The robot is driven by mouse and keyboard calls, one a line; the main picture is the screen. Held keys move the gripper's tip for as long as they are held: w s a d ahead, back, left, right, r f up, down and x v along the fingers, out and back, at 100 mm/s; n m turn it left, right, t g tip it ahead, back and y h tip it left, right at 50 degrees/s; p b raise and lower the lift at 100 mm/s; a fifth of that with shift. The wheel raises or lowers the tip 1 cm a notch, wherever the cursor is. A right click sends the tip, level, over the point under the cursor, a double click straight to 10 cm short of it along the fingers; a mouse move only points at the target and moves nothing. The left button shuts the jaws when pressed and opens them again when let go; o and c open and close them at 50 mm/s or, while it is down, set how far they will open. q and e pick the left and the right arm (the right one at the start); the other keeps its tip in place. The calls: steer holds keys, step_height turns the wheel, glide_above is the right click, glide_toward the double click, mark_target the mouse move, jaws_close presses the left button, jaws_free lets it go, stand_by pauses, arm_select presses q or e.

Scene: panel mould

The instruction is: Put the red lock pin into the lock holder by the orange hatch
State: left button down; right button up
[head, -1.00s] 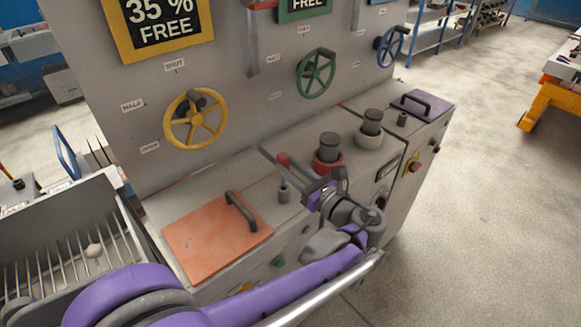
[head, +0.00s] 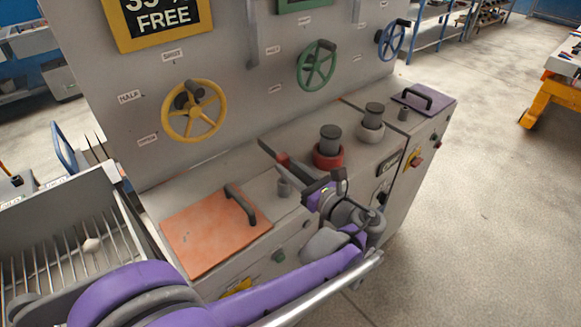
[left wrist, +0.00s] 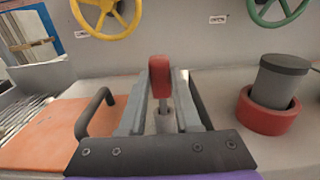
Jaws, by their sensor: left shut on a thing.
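The red lock pin (head: 283,159) is between the fingers of my left gripper (head: 281,160), which is shut on it. In the left wrist view the pin's red head (left wrist: 159,76) stands upright between the two grey fingers, with a thin metal shank below. The lock holder (head: 284,187) is a short grey cylinder on the bench top, right of the orange hatch (head: 215,232). In the left wrist view the holder (left wrist: 164,122) lines up under the shank. I cannot tell whether the shank's tip is inside it. My right gripper is not in view.
The hatch's dark handle (head: 240,204) rises left of the holder. A dark knob with a red collar (head: 329,158) stands close to the right. The upright panel with yellow (head: 194,111) and green (head: 316,66) handwheels is behind.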

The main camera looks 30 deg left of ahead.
arm_select(q)
steer(key=shift+f+b, duration=1)
steer(key=shift+f, duration=0.45)
steer(key=c, duration=0.5)
jaws_free()
steer(key=shift+d, duration=0.1)
steer(key=v, duration=1)
steer(key=shift+s+d+b, duration=0.2)
steer(key=shift+d+b, duration=0.05)
steer(key=shift+b, duration=0.05)
